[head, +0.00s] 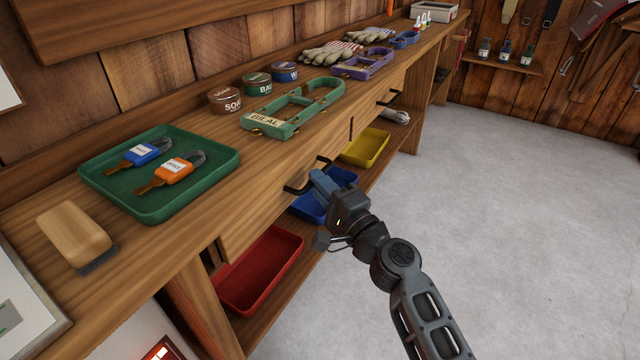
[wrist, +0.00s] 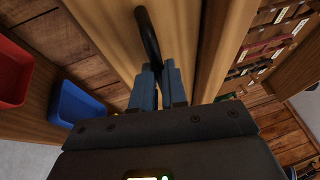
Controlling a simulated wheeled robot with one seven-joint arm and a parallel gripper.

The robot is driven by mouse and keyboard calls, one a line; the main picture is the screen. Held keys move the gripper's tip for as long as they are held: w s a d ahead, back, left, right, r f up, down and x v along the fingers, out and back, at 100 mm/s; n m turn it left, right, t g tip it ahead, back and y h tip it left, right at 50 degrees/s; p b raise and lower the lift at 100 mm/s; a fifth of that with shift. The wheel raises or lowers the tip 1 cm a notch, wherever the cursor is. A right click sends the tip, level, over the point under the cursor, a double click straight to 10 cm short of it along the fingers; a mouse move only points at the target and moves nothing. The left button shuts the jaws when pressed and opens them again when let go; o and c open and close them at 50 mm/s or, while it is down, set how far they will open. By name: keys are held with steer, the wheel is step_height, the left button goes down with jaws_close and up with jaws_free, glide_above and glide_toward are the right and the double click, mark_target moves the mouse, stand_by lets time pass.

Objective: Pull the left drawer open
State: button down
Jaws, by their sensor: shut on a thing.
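The left drawer (head: 262,208) is a light wooden front under the bench top, with a dark bar handle (head: 297,189). It looks shut or nearly so; no drawer interior shows. My gripper (head: 318,180) reaches the handle from the front right, and its blue fingers are closed on the bar. In the wrist view, the fingers (wrist: 157,78) sit around the near end of the black handle (wrist: 147,32), in front of the wooden drawer front (wrist: 105,25). The fingers hide part of the handle.
On the lower shelf stand a red tray (head: 262,270), a blue tray (head: 312,207) and a yellow tray (head: 366,147). The floor to the right is clear.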

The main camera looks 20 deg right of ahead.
stand_by(0.4)
steer(key=s+d+b, duration=0.3)
steer(key=s+d, duration=0.7)
steer(key=s, duration=0.4)
steer(key=shift+s+d, duration=0.15)
steer(key=c, duration=1.2)
jaws_free()
steer(key=shift+o, duration=0.2)
steer(key=v, duration=0.7)
steer(key=shift+s, duration=0.35)
steer(key=shift+d+f, duration=0.1)
steer(key=shift+f, duration=0.05)
